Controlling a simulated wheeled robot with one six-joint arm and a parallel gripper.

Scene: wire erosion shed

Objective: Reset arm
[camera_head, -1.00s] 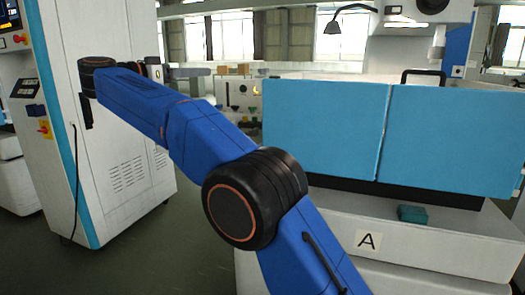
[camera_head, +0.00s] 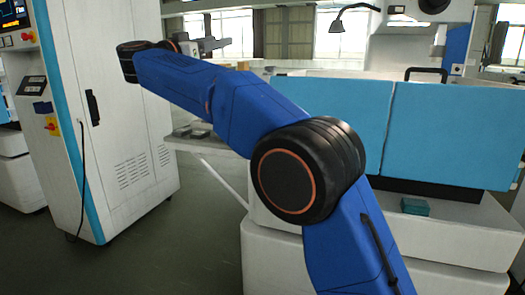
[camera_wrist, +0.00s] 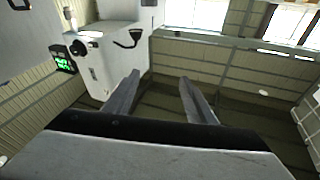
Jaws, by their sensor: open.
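My blue arm with black joints reaches across the head view from the lower right to the upper left. My gripper (camera_head: 212,44) shows small and grey beyond the far black joint, raised in front of the windows. In the wrist view my gripper (camera_wrist: 160,92) has its two fingers spread well apart. Nothing is between the fingers. The wrist view looks toward an upper wall, roof beams and windows.
A tall white cabinet (camera_head: 110,110) with a blue stripe stands at left. A machine with light blue doors (camera_head: 450,130) stands at right. A small teal block (camera_head: 415,206) lies on its front ledge. Small grey objects lie on a white table (camera_head: 205,144) behind my arm.

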